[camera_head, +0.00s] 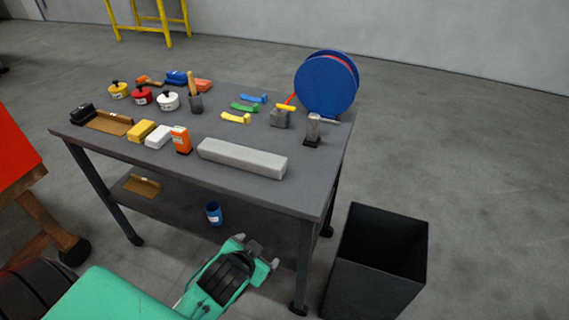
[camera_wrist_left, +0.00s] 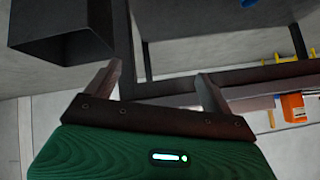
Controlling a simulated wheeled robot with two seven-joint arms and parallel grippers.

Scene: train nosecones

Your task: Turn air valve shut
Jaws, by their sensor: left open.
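The likely air valve is a small grey block (camera_head: 280,119) with a yellow lever (camera_head: 286,107) on top. It sits on the dark table (camera_head: 225,186), just left of a blue hose reel (camera_head: 326,84). A short red piece, perhaps hose, shows between them. My left gripper (camera_head: 257,250) is open and empty, low in front of the table's near edge and well away from the valve. In the left wrist view its two fingers (camera_wrist_left: 160,75) are spread with nothing between them. I cannot make out the valve in that view. My right gripper is not in view.
A long grey bar (camera_head: 242,158) lies along the table's near side. A grey clamp-like tool (camera_head: 312,130) stands right of the valve. A black bin (camera_head: 378,260) stands on the floor at right.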

